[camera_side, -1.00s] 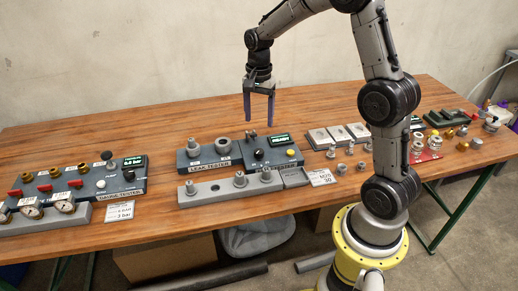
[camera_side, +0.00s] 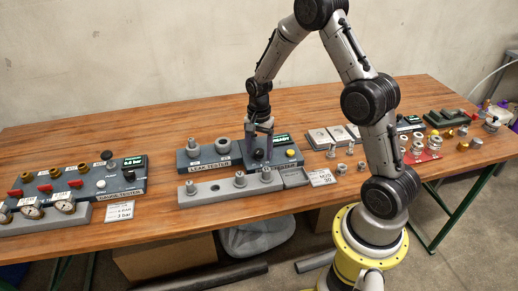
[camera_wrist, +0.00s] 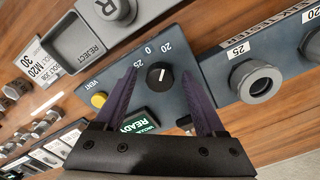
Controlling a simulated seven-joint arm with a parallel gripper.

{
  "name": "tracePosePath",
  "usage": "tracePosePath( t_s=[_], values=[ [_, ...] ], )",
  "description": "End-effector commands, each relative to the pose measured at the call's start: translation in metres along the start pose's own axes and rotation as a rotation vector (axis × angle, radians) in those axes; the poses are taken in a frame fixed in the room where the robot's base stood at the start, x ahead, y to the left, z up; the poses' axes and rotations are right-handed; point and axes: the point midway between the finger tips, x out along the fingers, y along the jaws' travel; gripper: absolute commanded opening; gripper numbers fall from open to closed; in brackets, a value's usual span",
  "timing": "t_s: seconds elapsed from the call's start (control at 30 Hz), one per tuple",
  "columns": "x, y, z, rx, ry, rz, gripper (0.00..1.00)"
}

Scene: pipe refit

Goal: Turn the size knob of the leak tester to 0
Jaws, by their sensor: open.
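The leak tester is a dark blue-grey box (camera_side: 240,166) in the middle of the table. Its black size knob (camera_wrist: 159,75) has a white pointer mark and sits among white scale marks, with a 0 and a 20 legible. The mark points up in the wrist view, roughly toward the 0 and 20 side; I cannot tell exactly which. My gripper (camera_wrist: 160,73) is open, its two purple fingers on either side of the knob. In the side view my gripper (camera_side: 259,153) is low over the tester at the knob (camera_side: 258,155). I cannot tell whether the fingers touch it.
The tester's green READY screen (camera_wrist: 141,121) and yellow vent button (camera_wrist: 99,100) are close to the left finger. A ring-shaped port (camera_wrist: 256,81) is at the right. A grey reject tray (camera_wrist: 90,40) lies beside the tester. The gauge tester (camera_side: 120,180) stands further left.

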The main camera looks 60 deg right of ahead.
Motion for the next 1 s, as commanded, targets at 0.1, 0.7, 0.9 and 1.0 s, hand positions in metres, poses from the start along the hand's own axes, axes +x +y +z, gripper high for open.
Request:
tracePosePath(
  t_s=[0.1, 0.7, 0.9, 1.0],
  values=[
    [-0.0001, 0.0001, 0.0001, 0.000, 0.000, 0.000, 0.72],
    [-0.0005, 0.0001, 0.0000, -0.003, 0.000, 0.001, 0.00],
    [-0.0006, 0.0002, 0.0000, -0.045, -0.001, 0.001, 0.00],
    [-0.0007, 0.0002, 0.0000, -0.094, -0.001, 0.001, 0.00]
  ],
)
